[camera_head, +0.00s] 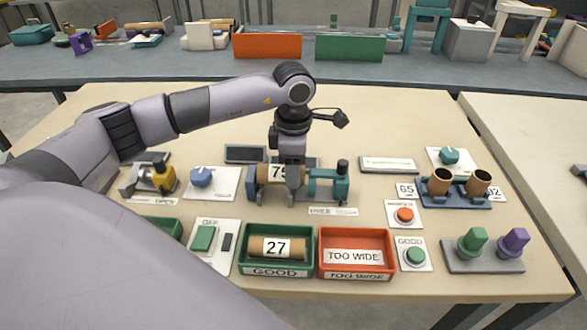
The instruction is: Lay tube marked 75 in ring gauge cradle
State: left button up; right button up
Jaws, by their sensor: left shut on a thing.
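The tube marked 75 (268,174) is a brown cardboard tube with a white label, near the middle of the table. My left gripper (293,190) comes down over it from above and is shut on it, hiding its right part. The tube lies level in or just above the ring gauge cradle (252,190), a device with a blue end at left and a teal block (325,186) with a dark knob at right. I cannot tell whether the tube touches the cradle. My right gripper is not in view.
In front stand a green GOOD tray (276,272) holding a tube marked 27 (277,248), and a red TOO WIDE tray (356,238), without a tube. At right are a blue stand (455,199) with two brown rings, and buttons.

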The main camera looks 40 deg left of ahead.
pick_arm(q)
jog(key=shift+f, duration=0.35)
jog(key=shift+f+b, duration=0.55)
jog(key=o, duration=1.1)
jog(key=shift+r+p, duration=0.2)
jog(key=shift+p, duration=0.1)
notch_tip(320, 180, up, 13)
jog(key=shift+f, duration=0.1)
